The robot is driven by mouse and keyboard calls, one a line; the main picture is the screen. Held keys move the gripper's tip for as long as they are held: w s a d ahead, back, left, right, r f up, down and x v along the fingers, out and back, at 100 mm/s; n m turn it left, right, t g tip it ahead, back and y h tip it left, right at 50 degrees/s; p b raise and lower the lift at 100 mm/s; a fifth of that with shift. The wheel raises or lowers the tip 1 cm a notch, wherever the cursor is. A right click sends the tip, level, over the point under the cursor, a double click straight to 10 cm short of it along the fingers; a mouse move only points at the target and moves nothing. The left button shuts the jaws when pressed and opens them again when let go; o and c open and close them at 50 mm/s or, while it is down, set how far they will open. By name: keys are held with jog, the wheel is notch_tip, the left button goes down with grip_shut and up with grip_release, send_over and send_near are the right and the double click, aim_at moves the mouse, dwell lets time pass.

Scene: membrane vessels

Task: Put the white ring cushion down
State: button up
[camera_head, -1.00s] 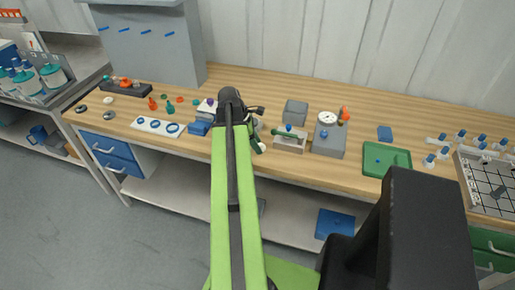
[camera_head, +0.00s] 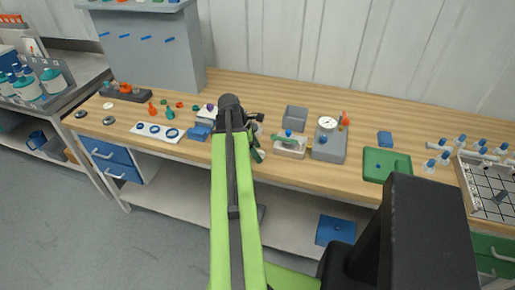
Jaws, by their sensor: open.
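A small white ring (camera_head: 108,105), which looks like the white ring cushion, lies on the wooden bench (camera_head: 370,172) at the left, just in front of a dark rack. Two dark rings (camera_head: 109,120) lie near it. My gripper (camera_head: 257,136) is at the end of my green arm, over the middle of the bench, well to the right of the white ring. It is open. The arm end partly hides it, and I cannot make out anything between its fingers.
A white card with blue rings (camera_head: 158,131) and a blue block (camera_head: 198,132) lie left of my arm. A white-and-green fixture (camera_head: 290,146), a grey gauge box (camera_head: 328,148) and a green tray (camera_head: 386,165) stand to the right. A grey panel (camera_head: 155,50) rises behind.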

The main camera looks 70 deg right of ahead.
jog(key=p+v, duration=1)
jog(key=v, duration=0.2)
jog(key=shift+p, duration=0.3)
jog(key=w+a+f+m+t, duration=0.1)
jog(key=w+a+m+t, duration=0.15)
jog(key=w+a, duration=2.3)
jog(key=w+a+m+y, duration=0.1)
jog(key=w+a, duration=0.1)
jog(key=a, duration=1.2)
jog(key=w+a+f+m+t+y, duration=0.1)
jog(key=w+a, duration=0.1)
jog(key=a, duration=1.2)
jog(key=shift+w+f+m+b, duration=0.3)
jog(key=shift+w+m+b, duration=0.05)
jog(key=shift+w+b, duration=0.05)
